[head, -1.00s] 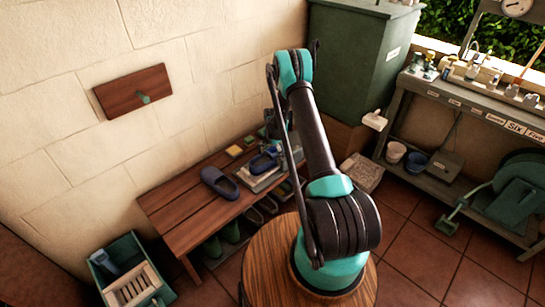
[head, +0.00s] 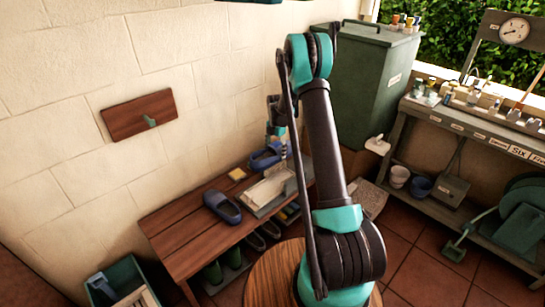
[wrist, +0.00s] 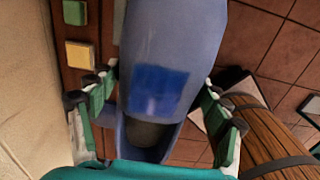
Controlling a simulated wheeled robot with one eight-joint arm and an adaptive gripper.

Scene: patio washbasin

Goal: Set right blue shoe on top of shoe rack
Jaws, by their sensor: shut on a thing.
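A blue shoe (head: 264,158) is held in my gripper (head: 277,138) above the right part of the wooden shoe rack (head: 180,261). In the wrist view the held shoe (wrist: 170,40) fills the middle, its dark opening near the palm. The gripper's green fingers (wrist: 158,92) are on either side of it. A darker blue shoe (head: 222,207) rests on the rack top, left of the held one. My arm hides the rack's right end.
A pale tray (head: 262,208) lies on the rack top under the held shoe. A yellow block (head: 237,174) lies near the wall. Several shoes stand below. A wooden wall plate with a green peg (head: 150,121) hangs at left. The rack top's left end is clear.

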